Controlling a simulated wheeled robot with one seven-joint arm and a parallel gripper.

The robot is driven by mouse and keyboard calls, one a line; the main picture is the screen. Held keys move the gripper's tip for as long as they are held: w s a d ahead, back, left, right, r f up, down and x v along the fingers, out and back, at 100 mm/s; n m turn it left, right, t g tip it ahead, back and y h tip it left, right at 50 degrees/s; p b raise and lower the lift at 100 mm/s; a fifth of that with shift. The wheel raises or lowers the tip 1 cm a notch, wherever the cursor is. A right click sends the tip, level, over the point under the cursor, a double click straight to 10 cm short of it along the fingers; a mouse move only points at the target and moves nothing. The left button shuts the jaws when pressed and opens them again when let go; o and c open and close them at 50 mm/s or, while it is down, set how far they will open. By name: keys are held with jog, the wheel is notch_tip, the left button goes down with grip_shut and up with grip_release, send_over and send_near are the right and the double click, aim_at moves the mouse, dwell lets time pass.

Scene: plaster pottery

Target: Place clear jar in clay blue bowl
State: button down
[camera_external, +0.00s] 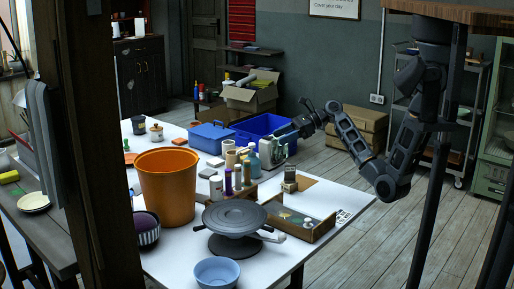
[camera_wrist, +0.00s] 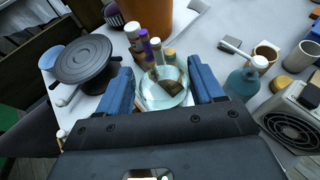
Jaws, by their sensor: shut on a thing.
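The clear jar (camera_wrist: 163,92) shows in the wrist view as a round, see-through vessel with something brown visible inside or through it. It sits between the two blue fingers of my gripper (camera_wrist: 163,88), which are shut on it. In the external view my gripper (camera_external: 287,133) is over the far right part of the white table, near the blue crate; I cannot make out the jar there. The clay blue bowl (camera_external: 217,272) stands at the near edge of the table, in front of the grey turntable. A light blue bowl shape (camera_wrist: 50,57) shows at the left in the wrist view.
An orange bucket (camera_external: 167,187), a grey turntable (camera_external: 234,217) and a shallow wooden tray (camera_external: 302,222) stand around the table's near half. Several bottles and cups crowd the middle. A blue toolbox (camera_external: 211,137) and a blue crate (camera_external: 262,127) are farther back.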

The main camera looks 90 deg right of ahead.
jog(key=w+a+f+n+y+b, duration=0.1)
jog(key=w+a+f+n+y, duration=0.1)
jog(key=w+a, duration=1.85)
jog(key=w+a+r+n+g+y+b, duration=0.1)
jog(key=a, duration=1.3)
jog(key=w+a+r+n+g+y, duration=0.1)
jog(key=w+a+y, duration=0.1)
jog(key=a, duration=1.3)
jog(key=shift+a+f+b, duration=0.1)
jog(key=shift+f+b, duration=0.4)
jog(key=shift+f, duration=7.2)
jog(key=shift+f, duration=0.15)
jog(key=shift+c, duration=0.8)
grip_release()
jog(key=shift+f, duration=0.1)
